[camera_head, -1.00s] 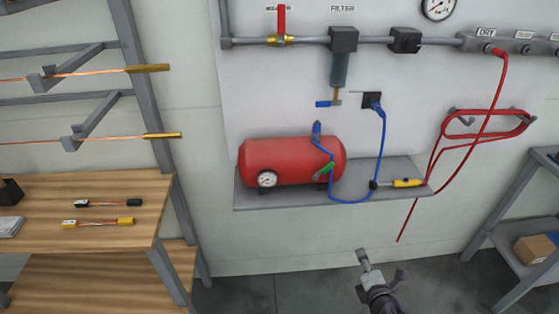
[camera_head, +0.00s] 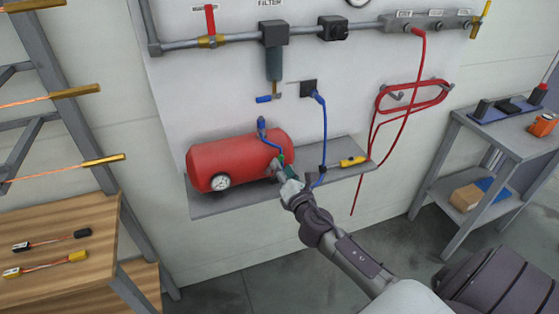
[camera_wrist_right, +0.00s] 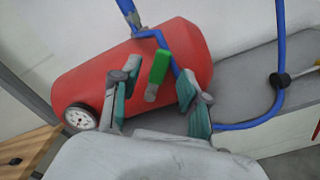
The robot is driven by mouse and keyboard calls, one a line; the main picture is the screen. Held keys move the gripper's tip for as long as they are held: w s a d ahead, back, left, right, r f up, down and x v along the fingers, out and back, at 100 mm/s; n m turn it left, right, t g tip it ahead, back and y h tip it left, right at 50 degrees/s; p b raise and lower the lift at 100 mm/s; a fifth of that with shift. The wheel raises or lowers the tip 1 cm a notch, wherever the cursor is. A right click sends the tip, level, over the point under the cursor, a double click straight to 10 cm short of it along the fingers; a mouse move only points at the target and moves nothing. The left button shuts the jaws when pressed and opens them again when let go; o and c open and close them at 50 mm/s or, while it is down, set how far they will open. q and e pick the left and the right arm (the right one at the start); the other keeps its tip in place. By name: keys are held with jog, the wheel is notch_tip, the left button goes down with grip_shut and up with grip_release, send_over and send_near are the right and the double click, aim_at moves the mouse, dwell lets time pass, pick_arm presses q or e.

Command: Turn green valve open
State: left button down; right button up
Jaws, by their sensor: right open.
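The green valve (camera_wrist_right: 159,67) is a small green lever on the front of the red tank (camera_wrist_right: 150,65); its lower end is grey. In the head view the red tank (camera_head: 230,160) lies on a grey wall shelf, and only a bit of the green valve (camera_head: 281,158) shows past my gripper. My right gripper (camera_head: 283,172) is at the tank's right front. In the right wrist view my right gripper (camera_wrist_right: 155,98) is open, with one finger on each side of the green lever. I cannot tell whether a finger touches it. My left gripper is not in view.
A blue hose (camera_head: 322,130) hangs from the wall socket down by the shelf (camera_head: 225,205), close to my right gripper. A yellow tool (camera_head: 354,161) lies at the shelf's right end. A red hose (camera_head: 400,97) hangs on the wall. A wooden table (camera_head: 60,225) stands at left.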

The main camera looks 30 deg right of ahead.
jog(key=shift+x, duration=1.45)
jog(key=shift+c, duration=0.4)
grip_shut()
